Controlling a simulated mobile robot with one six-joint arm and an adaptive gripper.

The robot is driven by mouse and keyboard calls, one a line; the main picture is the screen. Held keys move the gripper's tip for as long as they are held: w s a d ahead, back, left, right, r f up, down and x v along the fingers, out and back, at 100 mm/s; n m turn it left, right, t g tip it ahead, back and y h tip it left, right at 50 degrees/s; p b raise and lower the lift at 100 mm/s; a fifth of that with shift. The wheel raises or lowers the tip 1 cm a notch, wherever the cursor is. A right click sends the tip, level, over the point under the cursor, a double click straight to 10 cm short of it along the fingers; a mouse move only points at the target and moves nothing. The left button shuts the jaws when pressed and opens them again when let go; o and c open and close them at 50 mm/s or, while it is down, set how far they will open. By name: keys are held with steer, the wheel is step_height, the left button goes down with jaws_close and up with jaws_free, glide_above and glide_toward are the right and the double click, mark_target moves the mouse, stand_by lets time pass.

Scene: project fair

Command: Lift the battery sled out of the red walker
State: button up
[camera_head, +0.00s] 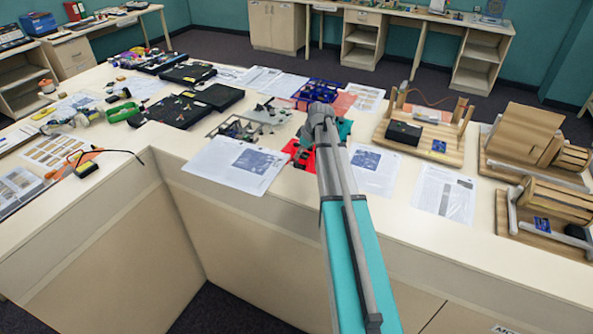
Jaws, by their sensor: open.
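A red object (293,149), which looks like the red walker, lies on the counter just left of my arm. My arm covers much of it, and I cannot make out the battery sled. My gripper (304,152) shows only as small dark grey parts over the red object, beside my arm. It is open. The rest of it is hidden behind my arm links, and I cannot tell whether it touches the walker.
Printed sheets (238,164) lie around the red object. A blue tray (318,92) stands behind it, and grey metal parts (262,115) lie to its left. Black cases (180,109) are further left. Wooden models (440,143) stand on the right. The counter's front edge is close.

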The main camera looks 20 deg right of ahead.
mark_target(297, 162)
steer(key=f+b, duration=0.3)
steer(key=shift+w+a+f, duration=0.1)
steer(key=shift+w+f, duration=0.1)
steer(key=shift+w, duration=0.05)
steer(key=shift+b+x, duration=0.95)
steer(key=shift+b, duration=0.1)
steer(key=shift+c, duration=0.2)
jaws_close()
